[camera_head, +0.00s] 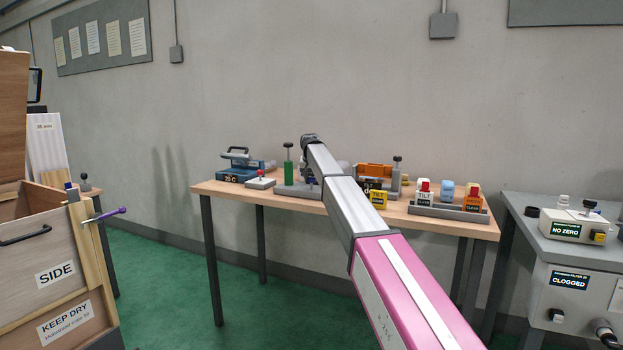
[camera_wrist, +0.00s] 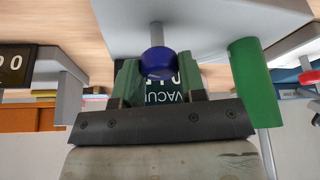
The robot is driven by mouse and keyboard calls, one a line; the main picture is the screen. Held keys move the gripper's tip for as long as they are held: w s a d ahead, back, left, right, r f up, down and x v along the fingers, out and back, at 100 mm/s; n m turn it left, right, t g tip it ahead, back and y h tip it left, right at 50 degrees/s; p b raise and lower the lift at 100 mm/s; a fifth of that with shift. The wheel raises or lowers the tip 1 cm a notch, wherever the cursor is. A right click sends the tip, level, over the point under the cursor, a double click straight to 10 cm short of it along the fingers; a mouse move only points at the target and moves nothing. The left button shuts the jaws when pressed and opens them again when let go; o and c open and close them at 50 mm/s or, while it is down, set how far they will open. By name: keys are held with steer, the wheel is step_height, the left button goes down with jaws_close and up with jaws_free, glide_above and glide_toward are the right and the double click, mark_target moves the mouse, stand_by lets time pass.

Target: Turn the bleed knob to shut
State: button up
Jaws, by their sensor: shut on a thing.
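A round blue knob (camera_wrist: 157,63) on a grey stem sits between the green fingers of my gripper (camera_wrist: 158,78) in the wrist view. The fingers close on it from both sides. The stem runs into a pale grey body (camera_wrist: 210,25). A dark label (camera_wrist: 165,97), partly covered by my fingers, shows letters like "VACU". Whether the knob stands open or shut cannot be read. In the head view, my arm hides the knob and the fingers over the table's middle.
A green cylinder (camera_wrist: 250,80) stands close beside my gripper. On the wooden table (camera_head: 230,190) are a blue device (camera_head: 238,172), an orange device (camera_head: 373,170) and a tray of switches (camera_head: 447,212). A grey cabinet (camera_head: 560,260) stands at right, a wooden crate (camera_head: 50,260) at left.

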steer(key=m+h, duration=0.1)
steer(key=m, duration=0.2)
steer(key=m+g+h, duration=0.1)
steer(key=m, duration=0.2)
steer(key=shift+a+m, duration=0.1)
steer(key=shift+m, duration=0.2)
steer(key=m+h, duration=0.1)
steer(key=m, duration=0.2)
steer(key=m+g+h, duration=0.1)
steer(key=m, duration=0.2)
steer(key=shift+g, duration=0.3)
steer(key=shift+m, duration=0.3)
steer(key=o, duration=0.9)
steer(key=shift+a+r, duration=0.1)
steer(key=v, duration=1)
steer(key=shift+r, duration=0.3)
